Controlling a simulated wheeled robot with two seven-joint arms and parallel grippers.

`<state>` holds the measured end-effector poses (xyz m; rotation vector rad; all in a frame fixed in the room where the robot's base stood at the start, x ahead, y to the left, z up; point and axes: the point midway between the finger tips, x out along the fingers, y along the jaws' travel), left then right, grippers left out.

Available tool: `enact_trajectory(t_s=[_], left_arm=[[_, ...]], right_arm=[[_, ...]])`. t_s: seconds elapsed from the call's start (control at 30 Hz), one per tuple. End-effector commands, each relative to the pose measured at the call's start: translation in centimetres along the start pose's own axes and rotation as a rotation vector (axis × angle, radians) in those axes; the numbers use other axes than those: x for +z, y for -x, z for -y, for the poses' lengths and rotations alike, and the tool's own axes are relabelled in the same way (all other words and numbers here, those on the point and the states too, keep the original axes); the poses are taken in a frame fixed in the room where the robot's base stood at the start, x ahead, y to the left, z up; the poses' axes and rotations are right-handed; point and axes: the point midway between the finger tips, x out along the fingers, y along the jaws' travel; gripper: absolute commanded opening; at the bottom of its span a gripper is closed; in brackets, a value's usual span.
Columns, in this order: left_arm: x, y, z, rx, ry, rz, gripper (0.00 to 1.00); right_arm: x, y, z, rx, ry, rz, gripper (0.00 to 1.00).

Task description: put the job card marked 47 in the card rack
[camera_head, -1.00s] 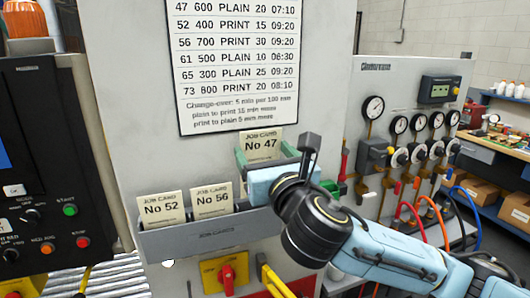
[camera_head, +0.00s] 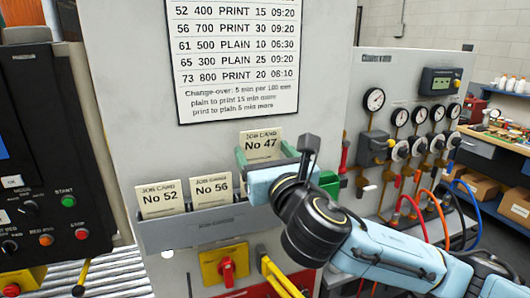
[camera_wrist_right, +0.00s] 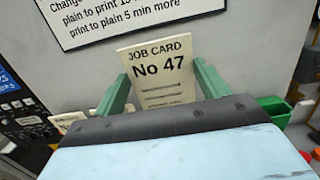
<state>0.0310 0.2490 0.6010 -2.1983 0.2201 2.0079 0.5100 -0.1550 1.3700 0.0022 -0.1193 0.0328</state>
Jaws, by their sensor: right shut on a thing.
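The job card marked 47 (camera_head: 261,146) is a cream card held upright between the green fingers of my right gripper (camera_head: 267,157). In the right wrist view the card (camera_wrist_right: 158,70) stands between the two green fingers, its lower part hidden behind the gripper body. The grey card rack (camera_head: 190,231) is fixed to the cabinet front. Job cards No 52 (camera_head: 161,198) and No 56 (camera_head: 211,190) stand in it at the left and middle. Card 47 is above the rack's right part; my gripper hides whether its lower edge touches the rack. My left gripper is not in view.
A printed job list (camera_head: 235,60) hangs above the rack. A red and yellow switch (camera_head: 225,267) is below it, and a black control panel (camera_head: 45,160) is at the left. Gauges and hoses (camera_head: 410,130) are at the right. A green bin (camera_wrist_right: 274,108) is beside the gripper.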

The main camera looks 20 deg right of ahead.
Motion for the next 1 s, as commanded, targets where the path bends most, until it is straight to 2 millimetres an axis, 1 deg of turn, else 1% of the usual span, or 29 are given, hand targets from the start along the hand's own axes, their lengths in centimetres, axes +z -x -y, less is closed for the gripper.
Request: enact_trajectory(t_s=[1.0], left_arm=[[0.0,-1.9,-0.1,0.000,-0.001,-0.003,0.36]], right_arm=[[-3.1,0.4,0.0,0.000,0.001,0.000,0.52]])
